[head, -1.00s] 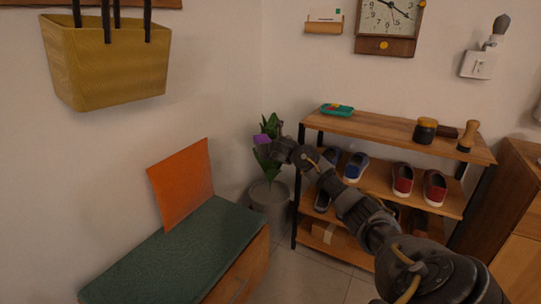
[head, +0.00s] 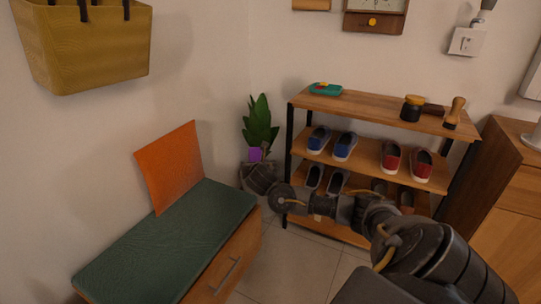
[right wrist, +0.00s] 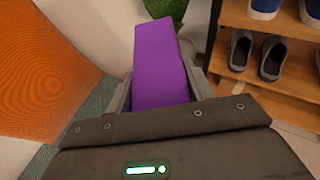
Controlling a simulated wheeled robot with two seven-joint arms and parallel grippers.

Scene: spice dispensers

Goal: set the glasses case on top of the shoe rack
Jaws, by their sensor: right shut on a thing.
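The glasses case appears to be the purple block (right wrist: 160,62), seen large in the right wrist view and as a small purple patch in the head view (head: 255,154). My right gripper (head: 257,172) is shut on it, with a finger on each side of the case. The case is held up in front of the plant, left of the shoe rack. The shoe rack (head: 375,105) stands against the back wall at the right; its top board carries a few things with bare wood between them. My left gripper is not in view.
On the rack's top are a teal tray (head: 326,89) at the left and a dark jar (head: 411,108) and wooden-handled brush (head: 455,112) at the right. Shoes fill the lower shelves. A green-cushioned bench (head: 170,245) with an orange pillow (head: 170,165) stands left.

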